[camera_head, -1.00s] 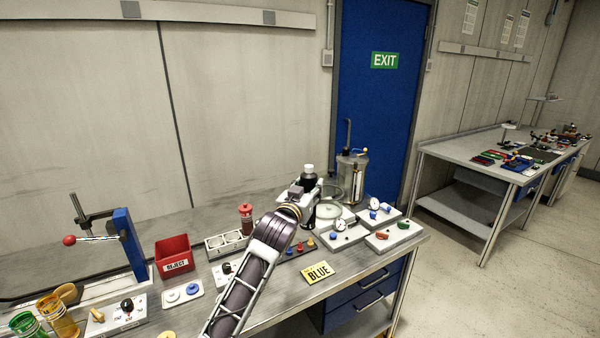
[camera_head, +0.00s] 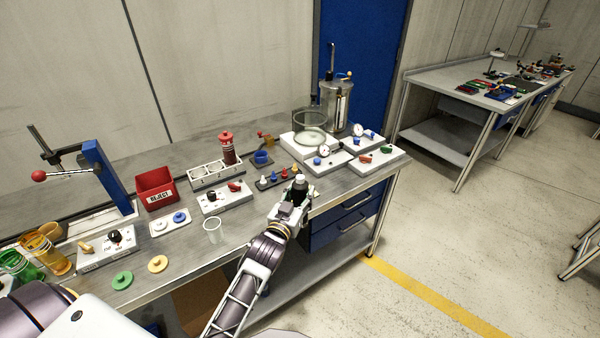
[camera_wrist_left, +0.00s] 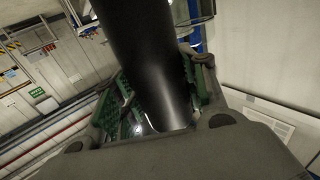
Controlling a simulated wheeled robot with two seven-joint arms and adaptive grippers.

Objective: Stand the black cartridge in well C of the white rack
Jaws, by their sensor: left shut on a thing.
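In the left wrist view the cartridge (camera_wrist_left: 152,65) is a dark cylinder between the green-padded fingers. The white rack (camera_head: 217,178) stands further back and to the left, apart from the gripper. Well letters are too small to read. My right gripper is not in view.
A red reject bin (camera_head: 156,189) is left of the rack. A glass vessel (camera_head: 311,127) and gauge boxes stand at the right.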

